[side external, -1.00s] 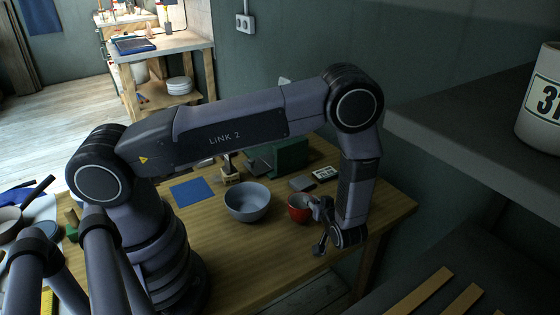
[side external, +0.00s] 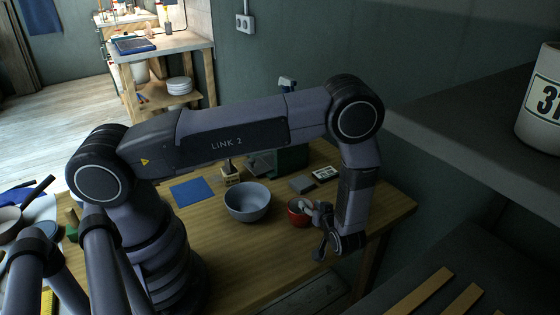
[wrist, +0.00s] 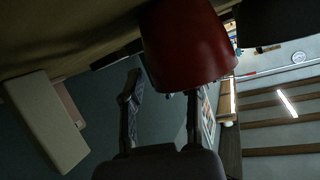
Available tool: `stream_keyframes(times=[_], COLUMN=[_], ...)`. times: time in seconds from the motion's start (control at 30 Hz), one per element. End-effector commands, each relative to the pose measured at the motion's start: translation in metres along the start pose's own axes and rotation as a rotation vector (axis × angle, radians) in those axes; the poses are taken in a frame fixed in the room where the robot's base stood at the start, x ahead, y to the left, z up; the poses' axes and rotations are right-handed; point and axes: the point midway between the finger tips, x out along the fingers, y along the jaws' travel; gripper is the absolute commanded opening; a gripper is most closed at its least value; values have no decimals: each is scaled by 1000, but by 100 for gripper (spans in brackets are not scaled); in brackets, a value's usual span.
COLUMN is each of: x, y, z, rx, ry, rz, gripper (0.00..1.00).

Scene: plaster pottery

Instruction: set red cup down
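The red cup (side external: 297,215) appears upright at the right part of the wooden table (side external: 245,265), right of the blue-grey bowl (side external: 248,204). Whether its base touches the table cannot be told. My gripper (side external: 315,230) is at the cup's right side with its fingers spread. One finger overlaps the cup's rim in the side view; the other is in front, apart from it. In the wrist view the cup (wrist: 188,45) lies past the fingers of my gripper (wrist: 163,88) and hides one fingertip. Contact with that finger is unclear.
A blue mat (side external: 192,191) lies left of the bowl. A grey block (side external: 302,185) and a white label card (side external: 325,174) lie behind the cup. A grey shelf (side external: 480,120) stands to the right. Table in front of the bowl is clear.

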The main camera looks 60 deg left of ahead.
Motion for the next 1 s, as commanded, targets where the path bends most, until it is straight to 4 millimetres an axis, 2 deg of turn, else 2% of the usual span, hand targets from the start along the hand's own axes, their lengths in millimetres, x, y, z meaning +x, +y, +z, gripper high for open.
stream_keyframes(times=[0.07,0.17,0.37,0.4,0.53,0.77,0.87,0.97,1.0], x=[-2,-14,-56,-58,-67,-76,-80,-90,-98], y=[0,0,0,-2,-6,-9,3,29,41], z=[-3,-3,-4,-16,-41,-65,-80,-110,-127], rx=[-1,0,-1,-4,-4,-4,-32,-90,-116], ry=[0,1,1,0,0,-3,-49,-157,-213], rz=[0,3,5,0,0,5,65,218,305], gripper=[35,35,35,35,35,35,35,35,35])
